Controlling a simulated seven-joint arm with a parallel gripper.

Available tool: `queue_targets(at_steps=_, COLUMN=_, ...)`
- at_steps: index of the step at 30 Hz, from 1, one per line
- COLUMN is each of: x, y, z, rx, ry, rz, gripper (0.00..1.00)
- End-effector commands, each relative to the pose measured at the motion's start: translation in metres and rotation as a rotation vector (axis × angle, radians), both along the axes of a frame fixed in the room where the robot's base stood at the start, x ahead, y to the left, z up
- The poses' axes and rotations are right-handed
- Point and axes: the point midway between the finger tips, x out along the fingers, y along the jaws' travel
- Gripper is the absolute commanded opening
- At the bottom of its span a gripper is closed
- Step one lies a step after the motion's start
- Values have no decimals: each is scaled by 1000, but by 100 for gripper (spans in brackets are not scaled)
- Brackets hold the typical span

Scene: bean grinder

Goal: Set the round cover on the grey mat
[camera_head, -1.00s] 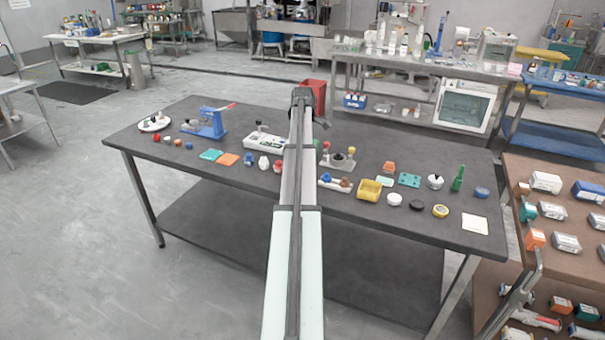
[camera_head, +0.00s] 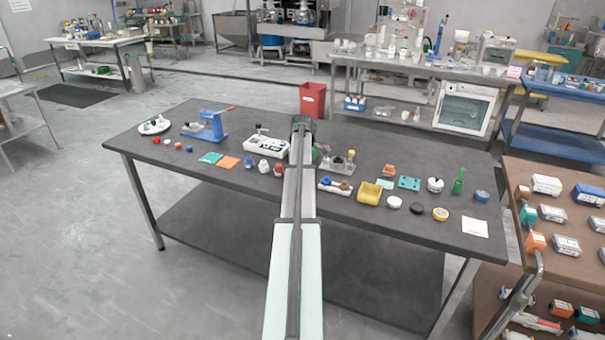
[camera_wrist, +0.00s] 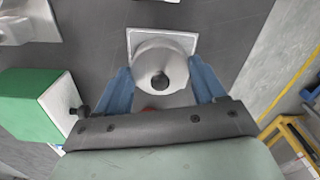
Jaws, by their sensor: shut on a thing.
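The cover hides most of the mat. I cannot tell whether the cover touches it or hangs just above. In the head view my arm hides the gripper, the cover and the mat.
A green and white box (camera_wrist: 30,106) stands close to the left finger in the wrist view. A small red thing (camera_wrist: 148,109) shows partly below the cover. In the head view a white tray (camera_head: 266,146) and a stand (camera_head: 338,163) flank my arm on the dark table (camera_head: 240,113).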

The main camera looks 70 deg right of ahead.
Motion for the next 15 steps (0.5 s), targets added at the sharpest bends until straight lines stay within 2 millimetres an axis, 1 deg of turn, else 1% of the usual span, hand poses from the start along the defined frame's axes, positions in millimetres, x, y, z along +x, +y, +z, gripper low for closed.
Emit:
queue_targets(at_steps=3, x=0, y=0, z=-3, rx=0, ry=0, rz=0, gripper=37)
queue_targets(at_steps=4, x=0, y=0, z=-3, rx=0, ry=0, rz=0, gripper=72)
queue_targets(at_steps=11, x=0, y=0, z=-2, rx=0, ry=0, rz=0, gripper=94)
queue_targets(at_steps=15, x=0, y=0, z=-2, rx=0, ry=0, rz=0, gripper=95)
